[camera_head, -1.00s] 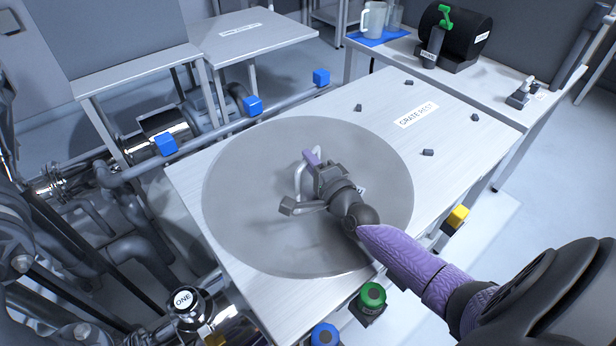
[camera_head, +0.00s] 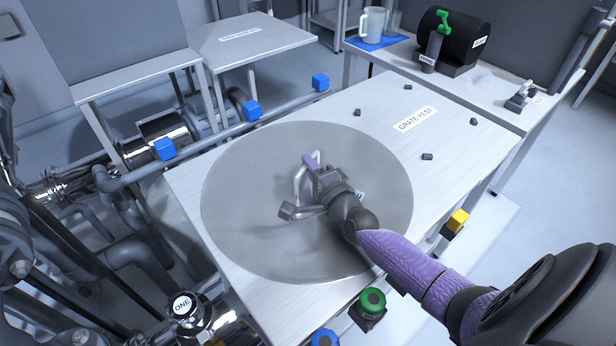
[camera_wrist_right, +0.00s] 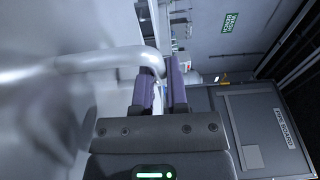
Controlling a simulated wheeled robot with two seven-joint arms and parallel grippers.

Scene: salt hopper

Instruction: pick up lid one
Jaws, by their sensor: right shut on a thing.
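Lid one, by its look a large round grey disc (camera_head: 250,220), is at the middle of the head view over the near part of the pale table (camera_head: 460,125). I cannot tell whether it touches the table. A bent pale handle (camera_head: 298,180) stands at its middle. My right gripper (camera_head: 311,163) reaches in from the lower right and is shut on this handle. The right wrist view shows the handle bar (camera_wrist_right: 110,62) at the purple fingertips (camera_wrist_right: 160,92). A small label on the lid is mostly hidden by my gripper. My left gripper is not in view.
Several small dark blocks surround the "GRATE REST" label (camera_head: 415,118) on the clear far part of the table. A post marked "ONE" (camera_head: 182,305) and pipes stand at the left. Green (camera_head: 371,302) and blue buttons are at the near edge. A side table holds a jug (camera_head: 373,24).

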